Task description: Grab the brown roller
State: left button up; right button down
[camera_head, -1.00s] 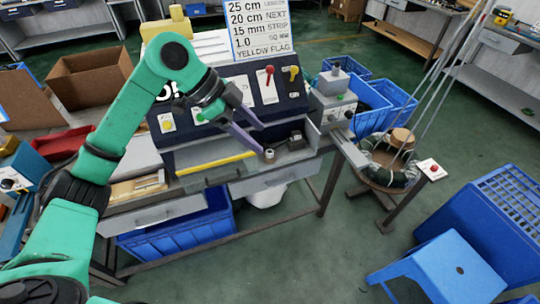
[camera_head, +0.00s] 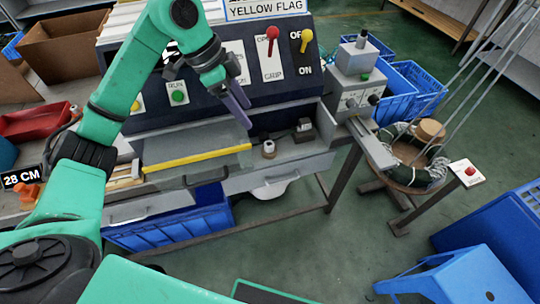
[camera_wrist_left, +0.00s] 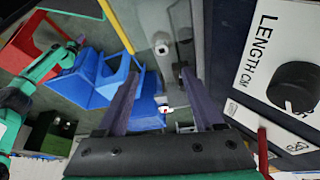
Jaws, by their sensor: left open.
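A small pale roller with a brownish side (camera_head: 268,149) stands upright on the grey ledge of the machine, left of a small dark block. It also shows in the left wrist view (camera_wrist_left: 161,47), just beyond the fingertips. I cannot tell surely that it is the brown roller; a larger brown cylinder (camera_head: 430,130) sits on the cable coil at the right. My left gripper (camera_head: 246,114) is open and empty, above and left of the small roller and apart from it. Its two purple fingers show in the wrist view (camera_wrist_left: 160,75). My right gripper is not in view.
The machine panel (camera_head: 220,70) with red and yellow levers rises behind the ledge. A dark block (camera_head: 304,130) stands right of the roller, and a grey box with knobs (camera_head: 353,85) is farther right. A yellow bar (camera_head: 197,158) edges the plate at left.

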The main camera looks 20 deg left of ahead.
aim_at(270, 146)
pick_arm(q)
jog(key=p+x, duration=0.2)
jog(key=x, duration=1.2)
jog(key=shift+w, duration=0.2)
jog(key=shift+d+f, duration=0.1)
jog(key=shift+f, duration=0.2)
grip_shut()
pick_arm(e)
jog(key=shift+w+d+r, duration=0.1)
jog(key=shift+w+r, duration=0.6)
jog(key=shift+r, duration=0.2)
